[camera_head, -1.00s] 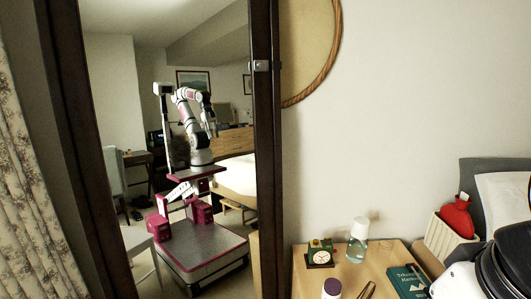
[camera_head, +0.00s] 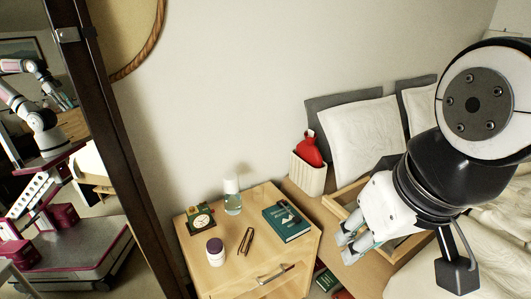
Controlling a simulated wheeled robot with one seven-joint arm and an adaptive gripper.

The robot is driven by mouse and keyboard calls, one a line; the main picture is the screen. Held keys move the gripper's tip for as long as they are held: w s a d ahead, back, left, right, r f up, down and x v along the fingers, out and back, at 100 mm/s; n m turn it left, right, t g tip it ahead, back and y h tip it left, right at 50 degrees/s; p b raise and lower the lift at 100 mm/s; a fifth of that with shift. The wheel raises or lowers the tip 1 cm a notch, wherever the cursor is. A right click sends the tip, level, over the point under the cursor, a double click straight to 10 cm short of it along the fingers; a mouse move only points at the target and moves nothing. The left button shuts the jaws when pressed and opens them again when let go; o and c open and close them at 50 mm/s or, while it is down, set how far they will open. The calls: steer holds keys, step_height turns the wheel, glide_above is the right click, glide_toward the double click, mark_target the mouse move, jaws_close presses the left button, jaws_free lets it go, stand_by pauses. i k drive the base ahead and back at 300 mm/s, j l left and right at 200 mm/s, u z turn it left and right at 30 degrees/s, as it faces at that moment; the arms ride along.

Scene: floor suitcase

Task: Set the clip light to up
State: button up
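I cannot make out a clip light in the head view. My gripper (camera_head: 343,246) is at the right of the view, pointing down and left beside the nightstand's right side, over a wooden tray. Its light-grey fingers are small here, and I cannot tell whether they are apart or together. I see nothing held in it. My arm covers part of the bed and the tray.
The nightstand (camera_head: 257,241) carries a clock (camera_head: 200,220), a clear bottle (camera_head: 232,199), a purple-lidded jar (camera_head: 215,252), glasses (camera_head: 246,241) and a green book (camera_head: 287,221). A white bin (camera_head: 308,175) holds a red hot-water bottle (camera_head: 309,151). A mirror (camera_head: 60,150) stands left.

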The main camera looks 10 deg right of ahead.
mark_target(296, 219)
steer(key=l+z, duration=0.1)
steer(key=i+l+u, duration=0.1)
steer(key=l, duration=0.3)
steer(key=l+u, duration=0.15)
steer(key=l, duration=0.2)
steer(key=i, duration=0.6)
